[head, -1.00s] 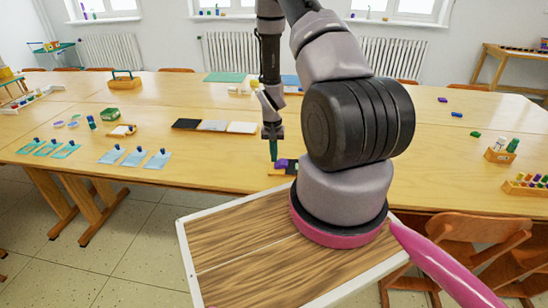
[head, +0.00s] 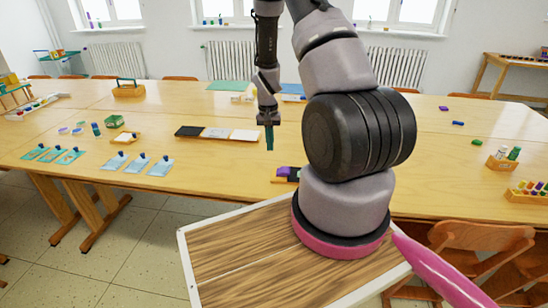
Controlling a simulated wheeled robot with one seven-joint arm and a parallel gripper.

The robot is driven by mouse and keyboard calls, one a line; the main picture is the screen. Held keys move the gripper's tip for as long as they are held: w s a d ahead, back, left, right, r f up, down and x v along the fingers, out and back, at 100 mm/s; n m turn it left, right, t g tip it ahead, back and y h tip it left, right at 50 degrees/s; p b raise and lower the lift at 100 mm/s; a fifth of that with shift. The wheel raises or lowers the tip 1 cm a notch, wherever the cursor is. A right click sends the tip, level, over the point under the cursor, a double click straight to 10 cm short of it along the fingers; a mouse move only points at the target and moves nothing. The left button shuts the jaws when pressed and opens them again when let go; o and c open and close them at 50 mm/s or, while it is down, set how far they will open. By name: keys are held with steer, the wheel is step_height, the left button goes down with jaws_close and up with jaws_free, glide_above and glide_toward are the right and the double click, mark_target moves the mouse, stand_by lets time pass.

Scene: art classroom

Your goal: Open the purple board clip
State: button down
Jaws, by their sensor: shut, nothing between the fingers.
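The purple board clip (head: 283,171) is a small purple block at the left end of a small wooden board (head: 285,180) near the table's front edge, in the head view. A dark piece lies just right of it, and my arm hides the board's right part. I cannot tell at this size whether the clip is open or shut. My gripper (head: 269,140) points down with its teal fingertips together and empty. It shows above and slightly left of the clip, apart from it.
Black, grey and white tiles (head: 216,133) lie left of the gripper on the long table (head: 225,160). Light-blue cards (head: 137,163) with small blue pieces lie farther left. Small blocks and a wooden holder (head: 502,162) stand at the right. The table left of the clip is clear.

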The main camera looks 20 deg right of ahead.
step_height(320, 180, up, 6)
steer(key=a, duration=0.1)
steer(key=shift+w+a, duration=0.3)
steer(key=shift+w, duration=0.1)
steer(key=s+a+r+t+y, duration=0.1)
steer(key=s+a+r+t, duration=0.15)
steer(key=r, duration=0.95)
steer(key=s+a+r+t, duration=0.1)
steer(key=s+a+r, duration=0.25)
steer(key=r, duration=0.95)
steer(key=s+a+r+n+t, duration=0.1)
steer(key=s+a+r+t, duration=0.1)
steer(key=s+r, duration=0.4)
steer(key=s+a+r+n+t+y, duration=0.1)
steer(key=s+r+t, duration=0.1)
steer(key=s+r, duration=0.4)
steer(key=s, duration=0.5)
steer(key=shift+a+r, duration=0.35)
steer(key=shift+s, duration=0.1)
